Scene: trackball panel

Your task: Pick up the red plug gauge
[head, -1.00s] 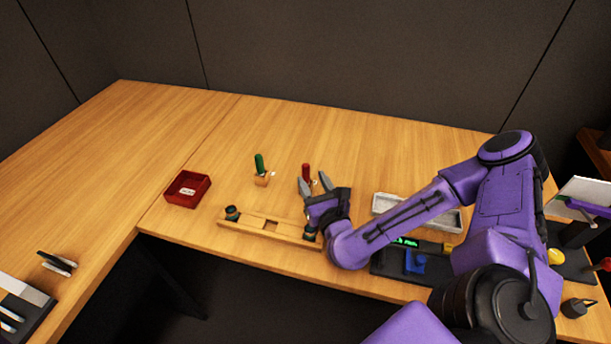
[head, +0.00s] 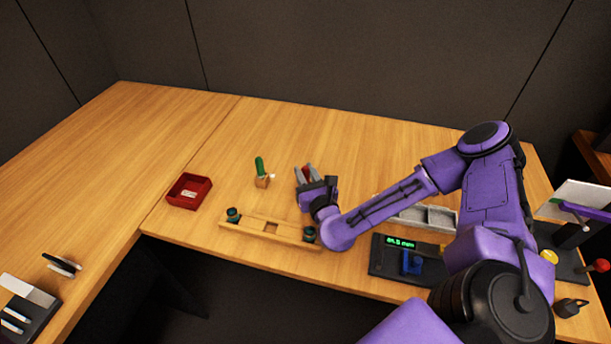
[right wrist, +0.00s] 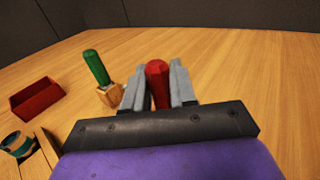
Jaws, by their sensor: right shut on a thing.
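The red plug gauge (right wrist: 157,82) stands between the two grey fingers of my right gripper (right wrist: 158,88) in the right wrist view. The fingers are shut on its red handle. In the head view the red handle (head: 307,170) shows only as a small patch between the fingers of my right gripper (head: 305,174). Its lower part is hidden by the gripper, so I cannot tell whether it still rests in a holder. My left gripper is not in view.
A green-handled gauge (head: 260,166) stands in a wooden block to the left. A red tray (head: 189,203) lies further left. A wooden rail (head: 270,239) with dark round pieces lies in front. A grey tray (head: 440,228) and a dark display panel (head: 386,270) are at right. The table behind is clear.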

